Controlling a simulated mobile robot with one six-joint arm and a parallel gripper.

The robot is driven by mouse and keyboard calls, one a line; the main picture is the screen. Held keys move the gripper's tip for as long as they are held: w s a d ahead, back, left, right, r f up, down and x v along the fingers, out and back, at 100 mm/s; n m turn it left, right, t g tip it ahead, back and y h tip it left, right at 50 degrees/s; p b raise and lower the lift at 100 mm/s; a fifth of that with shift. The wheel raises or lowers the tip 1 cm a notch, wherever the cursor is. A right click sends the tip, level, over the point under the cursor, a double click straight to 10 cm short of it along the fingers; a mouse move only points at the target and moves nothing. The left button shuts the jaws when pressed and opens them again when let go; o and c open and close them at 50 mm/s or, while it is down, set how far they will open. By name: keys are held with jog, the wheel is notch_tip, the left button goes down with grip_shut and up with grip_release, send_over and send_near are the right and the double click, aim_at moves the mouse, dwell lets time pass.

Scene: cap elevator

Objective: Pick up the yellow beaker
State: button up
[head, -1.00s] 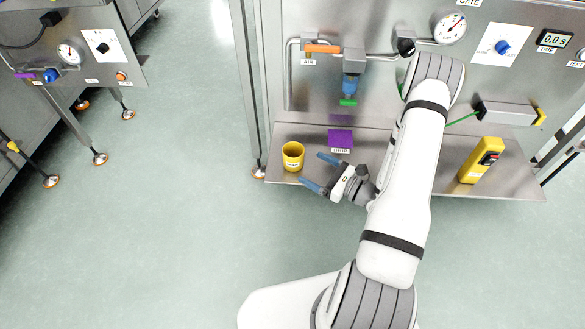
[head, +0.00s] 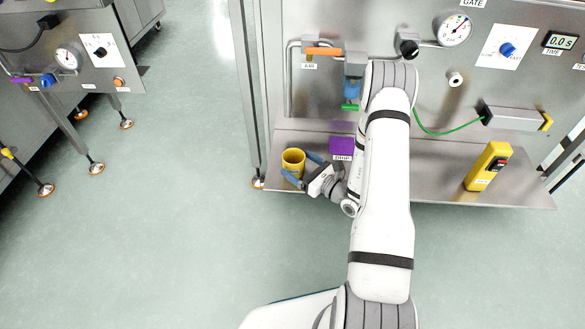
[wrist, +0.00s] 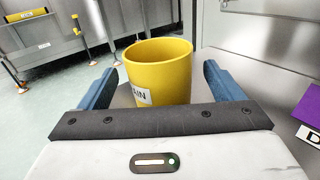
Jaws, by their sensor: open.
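The yellow beaker (head: 293,160) stands upright near the left end of the steel shelf. In the wrist view the beaker (wrist: 160,74) sits between the two blue fingers, with gaps showing on both sides, and a white label is partly visible on it. My gripper (head: 303,168) is open, with one finger in front of the beaker and the other behind its right side in the head view. In the wrist view my gripper (wrist: 158,88) is also open. The beaker's lower part is hidden by the gripper body in the wrist view.
A purple labelled block (head: 341,146) stands on the shelf (head: 430,180) just right of the gripper. The panel with a green-tipped blue nozzle (head: 352,92) rises behind. Open floor lies in front.

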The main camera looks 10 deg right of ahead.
jog(key=shift+x, duration=1.15)
jog(key=shift+s, duration=0.1)
jog(key=c, duration=1.1)
